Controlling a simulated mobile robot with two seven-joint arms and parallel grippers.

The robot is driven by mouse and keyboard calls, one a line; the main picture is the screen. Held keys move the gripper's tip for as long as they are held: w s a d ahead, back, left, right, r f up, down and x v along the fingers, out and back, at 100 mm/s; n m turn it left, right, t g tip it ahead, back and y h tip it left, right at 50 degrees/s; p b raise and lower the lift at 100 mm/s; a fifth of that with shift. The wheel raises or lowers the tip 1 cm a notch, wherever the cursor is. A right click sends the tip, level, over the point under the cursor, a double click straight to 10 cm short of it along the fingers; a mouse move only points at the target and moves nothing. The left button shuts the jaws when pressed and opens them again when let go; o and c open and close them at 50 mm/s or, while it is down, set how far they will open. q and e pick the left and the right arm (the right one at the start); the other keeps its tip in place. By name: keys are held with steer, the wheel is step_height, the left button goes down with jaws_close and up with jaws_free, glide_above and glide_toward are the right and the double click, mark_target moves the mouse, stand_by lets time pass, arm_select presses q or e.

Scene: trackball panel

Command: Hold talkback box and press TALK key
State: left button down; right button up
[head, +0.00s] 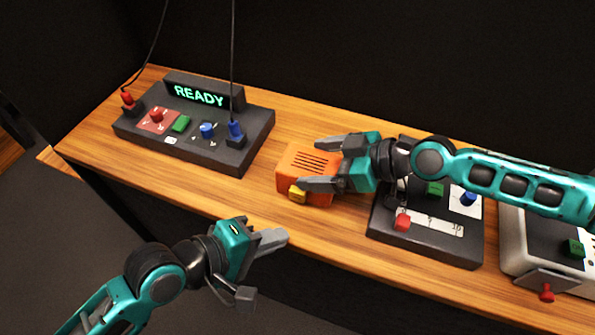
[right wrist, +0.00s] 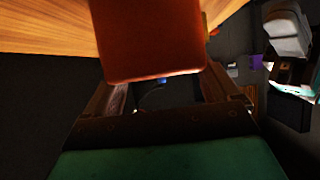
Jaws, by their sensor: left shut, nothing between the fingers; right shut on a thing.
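The talkback box (head: 308,166) is a small orange block with dark slots on its top, on the wooden table near its front edge. The TALK key (head: 297,194) is a yellow key on the box's front side, facing the table's front edge. My right gripper (head: 318,164) is shut on the box from the right, one finger on the far side and one on the near side. The box (right wrist: 150,40) also fills the top middle of the right wrist view, between the fingers. My left gripper (head: 283,241) is shut and empty, in front of the table edge, below and left of the key.
A dark console (head: 240,160) with a lit READY display, coloured controls and two cables stands at the left. A dark panel (head: 430,243) with a red slider stands right of the box, partly under my right arm. A grey-white device (head: 515,240) stands far right. Bare wood (head: 225,195) lies left of the box.

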steer(key=o, duration=0.9)
steer(key=shift+c, duration=0.2)
steer(key=shift+d, duration=0.1)
steer(key=v, duration=1.2)
